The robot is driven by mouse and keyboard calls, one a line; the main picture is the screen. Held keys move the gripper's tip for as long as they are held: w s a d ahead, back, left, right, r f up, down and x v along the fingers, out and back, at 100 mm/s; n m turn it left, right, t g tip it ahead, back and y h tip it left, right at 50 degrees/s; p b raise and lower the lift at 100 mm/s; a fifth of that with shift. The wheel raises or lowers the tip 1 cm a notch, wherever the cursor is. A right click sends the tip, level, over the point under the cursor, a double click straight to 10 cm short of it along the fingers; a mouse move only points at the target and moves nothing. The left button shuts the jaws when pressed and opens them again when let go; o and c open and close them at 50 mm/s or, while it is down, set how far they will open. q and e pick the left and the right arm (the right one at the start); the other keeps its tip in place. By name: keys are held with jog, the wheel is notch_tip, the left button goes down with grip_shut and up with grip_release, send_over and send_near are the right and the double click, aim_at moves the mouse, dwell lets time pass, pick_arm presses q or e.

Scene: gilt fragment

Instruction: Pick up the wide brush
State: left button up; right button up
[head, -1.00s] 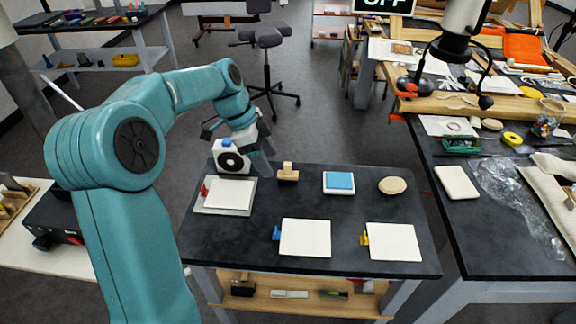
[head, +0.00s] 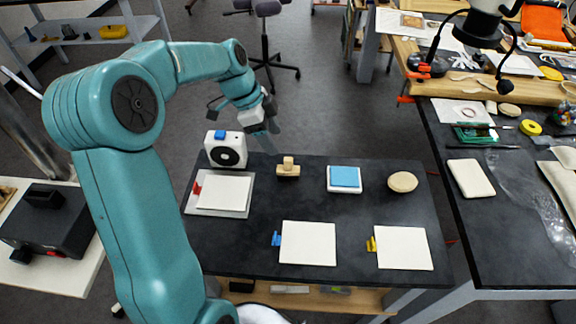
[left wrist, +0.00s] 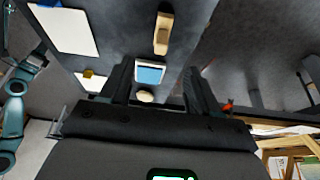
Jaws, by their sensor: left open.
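A small pale wooden piece with a raised grip (head: 288,168) stands near the back edge of the dark table (head: 330,205). It may be the wide brush, but I see no bristles clearly. It also shows in the left wrist view (left wrist: 163,33), as a tan bar. My left gripper (head: 268,138) is open and empty, above and behind the table's back edge, a little left of the wooden piece. In the left wrist view its two fingers (left wrist: 159,82) stand apart, with the blue-topped pad (left wrist: 150,74) seen between them. My right gripper is not in view.
On the table are a white boxy device (head: 226,149), a white sheet on a tray (head: 222,192), a blue-topped pad (head: 345,178), a round beige disc (head: 403,182) and white panels (head: 308,243) (head: 403,248) with coloured clips. A cluttered bench (head: 500,220) stands right. The table's centre is bare.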

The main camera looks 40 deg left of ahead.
aim_at(292, 169)
pick_arm(q)
jog(key=x, duration=0.7)
jog(key=shift+d+f, duration=0.2)
jog(key=shift+d+f+p, duration=0.1)
jog(key=shift+f+p, duration=0.15)
jog(key=shift+p, duration=0.15)
jog(key=x, duration=0.2)
jog(key=p+x, duration=0.1)
jog(key=x, duration=0.1)
jog(key=shift+w+a, duration=0.2)
jog(key=shift+a, duration=0.05)
jog(key=shift+w+d+f, duration=0.1)
jog(key=shift+d+f, duration=0.05)
jog(key=shift+f, duration=0.25)
jog(key=shift+c, duration=0.3)
jog(key=c, duration=1.1)
